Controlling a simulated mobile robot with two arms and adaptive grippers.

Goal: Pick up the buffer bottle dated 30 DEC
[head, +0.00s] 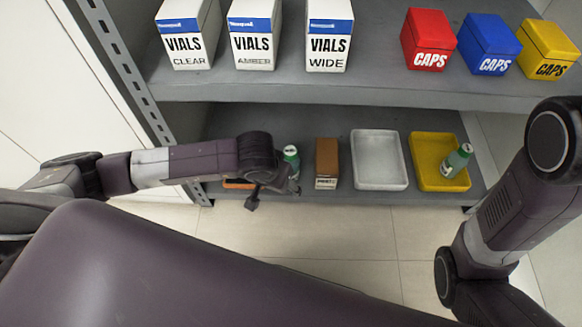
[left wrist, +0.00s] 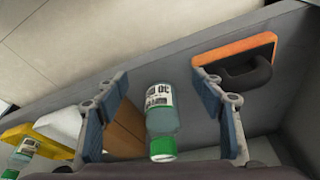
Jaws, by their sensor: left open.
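A clear bottle with a green cap (head: 291,152) and a white label stands on the lower shelf by my left gripper (head: 272,190). In the left wrist view this bottle (left wrist: 160,122) shows between the two open fingers of my left gripper (left wrist: 162,90), with a gap on each side. Its label is upside down there and too small to read surely. A second green bottle (head: 457,160) leans in the yellow tray (head: 424,178) at the right; its date cannot be read. My right arm shows at the right, its gripper out of view.
Beside the near bottle are a brown box (head: 327,160) and a white tray (head: 379,160). An orange block with a black handle (left wrist: 235,52) lies on the other side. The upper shelf (head: 370,88) overhangs, carrying vial boxes (head: 328,45) and caps boxes (head: 429,40).

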